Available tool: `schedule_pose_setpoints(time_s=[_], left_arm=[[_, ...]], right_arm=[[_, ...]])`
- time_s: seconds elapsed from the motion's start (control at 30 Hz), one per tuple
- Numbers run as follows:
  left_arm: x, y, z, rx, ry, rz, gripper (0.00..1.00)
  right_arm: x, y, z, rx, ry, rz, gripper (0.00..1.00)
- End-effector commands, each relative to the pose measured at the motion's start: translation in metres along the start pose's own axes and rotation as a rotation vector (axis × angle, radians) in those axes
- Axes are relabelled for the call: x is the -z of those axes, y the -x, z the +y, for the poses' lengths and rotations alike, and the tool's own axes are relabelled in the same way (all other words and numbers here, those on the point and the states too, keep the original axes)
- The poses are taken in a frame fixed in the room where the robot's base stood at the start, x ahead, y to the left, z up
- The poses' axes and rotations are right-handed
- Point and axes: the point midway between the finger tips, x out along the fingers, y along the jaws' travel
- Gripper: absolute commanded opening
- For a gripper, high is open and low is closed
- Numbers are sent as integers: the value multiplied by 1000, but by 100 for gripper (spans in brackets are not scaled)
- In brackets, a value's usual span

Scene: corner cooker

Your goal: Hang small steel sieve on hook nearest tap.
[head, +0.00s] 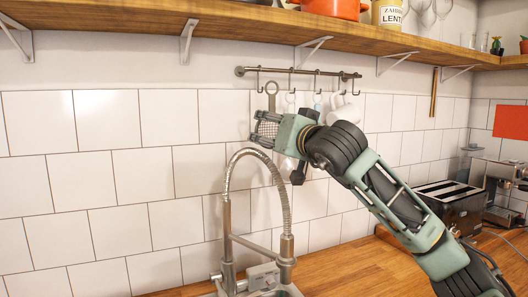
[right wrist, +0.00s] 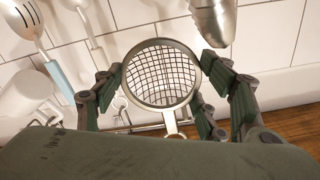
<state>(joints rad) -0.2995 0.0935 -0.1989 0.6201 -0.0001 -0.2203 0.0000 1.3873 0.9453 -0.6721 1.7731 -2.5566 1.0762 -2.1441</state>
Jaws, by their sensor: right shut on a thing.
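The small steel sieve (right wrist: 160,78), a round rim with square mesh, sits between the fingers of my right gripper (right wrist: 165,73), which is shut on its rim. Its handle points towards the bottom of the right wrist view. In the head view the sieve (head: 271,102) is upright, with the handle loop at the top, just below the rail (head: 300,72). The loop is close to the leftmost hook (head: 259,80), the one nearest the tap (head: 228,235). I cannot tell whether they touch. My right gripper (head: 265,128) is in front of the tiles. My left gripper is out of view.
A white mug (head: 343,108) and other utensils hang on the hooks to the right, close to my right gripper. A wooden shelf (head: 230,22) with brackets runs above. The tap's spring neck arches just below the gripper. A toaster (head: 452,206) stands on the counter at right.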

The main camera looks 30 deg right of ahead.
Motion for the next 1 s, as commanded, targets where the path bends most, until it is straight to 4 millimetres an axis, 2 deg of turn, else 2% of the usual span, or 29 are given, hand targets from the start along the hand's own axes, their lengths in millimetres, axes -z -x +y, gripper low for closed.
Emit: schedule_pose_setpoints(time_s=[0.43, 1.0], left_arm=[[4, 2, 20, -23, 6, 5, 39], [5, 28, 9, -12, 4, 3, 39]], right_arm=[[3, 0, 0, -1, -5, 3, 39], [3, -50, 0, -1, -5, 2, 39]])
